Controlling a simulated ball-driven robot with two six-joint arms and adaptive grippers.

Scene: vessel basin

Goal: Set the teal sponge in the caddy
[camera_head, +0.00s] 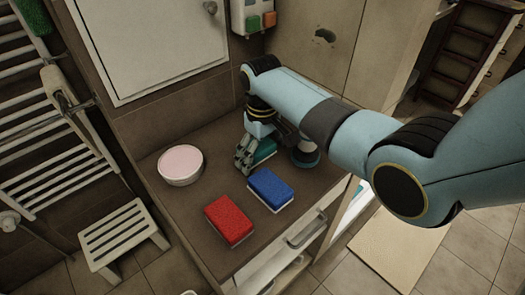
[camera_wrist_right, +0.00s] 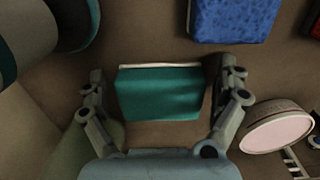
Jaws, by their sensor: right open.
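The teal sponge (camera_head: 265,149) lies on the brown counter, partly hidden by my right gripper (camera_head: 258,148) in the head view. In the right wrist view the teal sponge (camera_wrist_right: 160,93) sits between the two spread fingers of the right gripper (camera_wrist_right: 161,100), with a gap on each side. The gripper is open and holds nothing. A white wall-mounted holder (camera_head: 237,16) at the top, with a green and an orange block on it, looks like the caddy. My left gripper is not in view.
A blue sponge (camera_head: 270,188) and a red sponge (camera_head: 229,219) lie nearby on the counter (camera_head: 190,210). A round pink-topped dish (camera_head: 181,165) stands at the left. A round teal-and-white object (camera_head: 306,157) stands close to the right of the gripper.

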